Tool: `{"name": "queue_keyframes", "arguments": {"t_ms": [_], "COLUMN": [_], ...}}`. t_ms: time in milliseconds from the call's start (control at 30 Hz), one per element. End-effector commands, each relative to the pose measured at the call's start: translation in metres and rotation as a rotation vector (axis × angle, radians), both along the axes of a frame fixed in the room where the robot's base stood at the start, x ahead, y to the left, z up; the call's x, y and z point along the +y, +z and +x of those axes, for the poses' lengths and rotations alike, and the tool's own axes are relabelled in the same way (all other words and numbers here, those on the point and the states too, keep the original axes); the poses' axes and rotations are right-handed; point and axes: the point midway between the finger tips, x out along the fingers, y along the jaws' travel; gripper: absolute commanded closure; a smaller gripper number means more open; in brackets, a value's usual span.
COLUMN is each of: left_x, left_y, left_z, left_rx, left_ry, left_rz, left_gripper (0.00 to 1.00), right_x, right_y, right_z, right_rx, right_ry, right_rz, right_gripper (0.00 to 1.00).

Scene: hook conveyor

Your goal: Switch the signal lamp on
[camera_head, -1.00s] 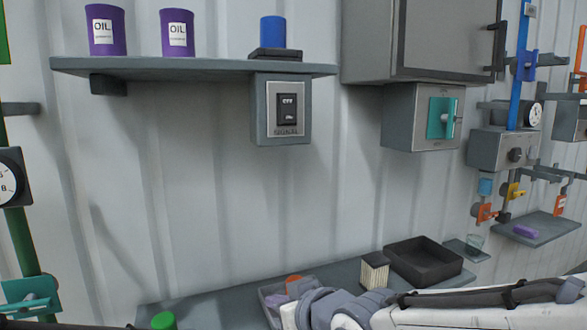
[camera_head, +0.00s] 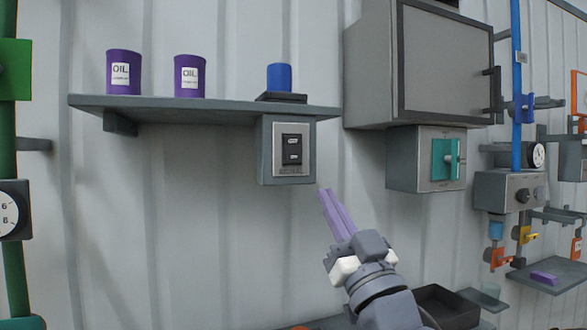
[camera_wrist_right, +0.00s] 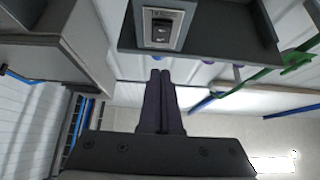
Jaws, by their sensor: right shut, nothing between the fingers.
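The signal switch (camera_head: 292,150) is a black rocker on a pale plate, set in a grey box under the shelf; it also shows in the right wrist view (camera_wrist_right: 162,27). A blue cylinder on a black base (camera_head: 279,78), which looks like the signal lamp, stands on the shelf above it. I cannot tell whether it is lit. My right gripper (camera_head: 323,193) is shut and empty. Its purple fingers point up toward the switch box, below and right of it in the head view, apart from it. In the right wrist view the fingertips (camera_wrist_right: 160,72) are below the switch. My left gripper is not in view.
Two purple oil cans (camera_head: 124,72) stand on the grey shelf (camera_head: 190,112). A large grey cabinet (camera_head: 445,60) is to the right, with a teal-handled switch box (camera_head: 427,160) under it. A dark tray (camera_head: 445,305) is low at the right.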

Motion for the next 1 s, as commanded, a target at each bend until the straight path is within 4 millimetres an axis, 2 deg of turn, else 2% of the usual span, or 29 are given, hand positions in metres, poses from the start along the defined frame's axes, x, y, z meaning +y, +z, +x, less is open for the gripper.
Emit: {"name": "queue_keyframes", "arguments": {"t_ms": [167,567,633,1000], "left_x": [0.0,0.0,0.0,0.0], "left_y": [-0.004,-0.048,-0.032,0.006], "left_z": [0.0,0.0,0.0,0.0], "left_rx": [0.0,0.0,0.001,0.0], "left_ry": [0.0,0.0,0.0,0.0], "left_rz": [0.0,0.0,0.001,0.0], "left_gripper": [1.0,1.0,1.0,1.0], "right_x": [0.001,0.007,0.01,0.028], "right_y": [-0.001,0.009,0.025,0.063], "right_z": [0.001,0.019,0.029,0.083], "right_rx": [0.001,-0.002,0.005,0.007], "right_ry": [0.0,0.001,0.001,0.001], "right_rz": [0.0,0.001,-0.001,-0.001], "right_gripper": [1.0,1.0,1.0,1.0]}}
